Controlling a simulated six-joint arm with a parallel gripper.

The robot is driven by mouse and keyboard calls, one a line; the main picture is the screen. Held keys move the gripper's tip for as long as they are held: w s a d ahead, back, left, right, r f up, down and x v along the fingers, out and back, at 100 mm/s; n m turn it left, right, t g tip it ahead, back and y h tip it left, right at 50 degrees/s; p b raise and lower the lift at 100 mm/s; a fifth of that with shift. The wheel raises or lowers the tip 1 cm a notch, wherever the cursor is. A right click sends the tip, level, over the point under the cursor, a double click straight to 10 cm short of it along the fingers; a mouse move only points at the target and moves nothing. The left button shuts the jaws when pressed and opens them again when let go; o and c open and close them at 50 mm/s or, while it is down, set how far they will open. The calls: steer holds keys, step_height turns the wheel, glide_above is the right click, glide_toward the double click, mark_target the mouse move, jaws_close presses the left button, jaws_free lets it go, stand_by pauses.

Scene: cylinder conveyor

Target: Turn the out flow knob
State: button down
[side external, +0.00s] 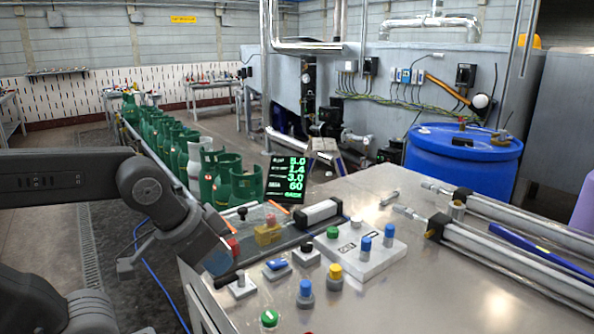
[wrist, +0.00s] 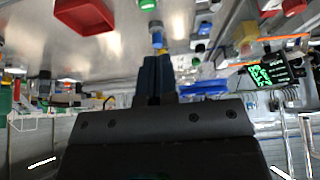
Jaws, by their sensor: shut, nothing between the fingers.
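Several coloured knobs stand on the metal worktop, and I cannot read which is labelled out flow. In the side view a white control block (side external: 350,262) carries a green knob (side external: 333,232) and blue knobs (side external: 389,231). A blue knob (side external: 305,288) and a yellow knob (side external: 335,272) stand in front of it. My gripper (wrist: 154,62) is shut and empty; its dark blue fingers lie together in the wrist view. A blue knob (wrist: 157,38) appears just beyond the fingertips; I cannot tell whether they touch. In the side view my wrist is at the worktop's left edge.
A lit display (side external: 288,178) stands behind the worktop. Metal cylinders (side external: 510,255) occupy the right side. Green gas bottles (side external: 228,175) line the conveyor at the back left.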

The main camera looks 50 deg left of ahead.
steer(key=c, duration=1.7)
jaws_free()
steer(key=shift+r, duration=0.1)
steer(key=o, duration=0.6)
steer(key=shift+m+g, duration=0.4)
steer(key=shift+g, duration=0.3)
steer(key=w+r, duration=0.1)
steer(key=w, duration=0.1)
steer(key=w+r, duration=0.2)
steer(key=w, duration=0.1)
steer(key=w+a+r, duration=0.1)
steer(key=w+r, duration=0.1)
steer(key=w, duration=0.1)
steer(key=shift+a+r, duration=0.1)
steer(key=shift+r, duration=0.15)
steer(key=shift+o, duration=1.4)
steer(key=w+a+r+g, duration=0.1)
steer(key=w+a+r, duration=0.1)
steer(key=w, duration=0.7)
steer(key=shift+w+r+m, duration=0.25)
steer(key=shift+w+m, duration=0.1)
steer(key=shift+m, duration=0.05)
steer(key=m+g, duration=0.2)
steer(key=g, duration=0.1)
glide_above(333, 229)
step_height(333, 229, down, 6)
step_height(333, 229, down, 13)
steer(key=shift+f, duration=0.1)
steer(key=shift+s, duration=0.1)
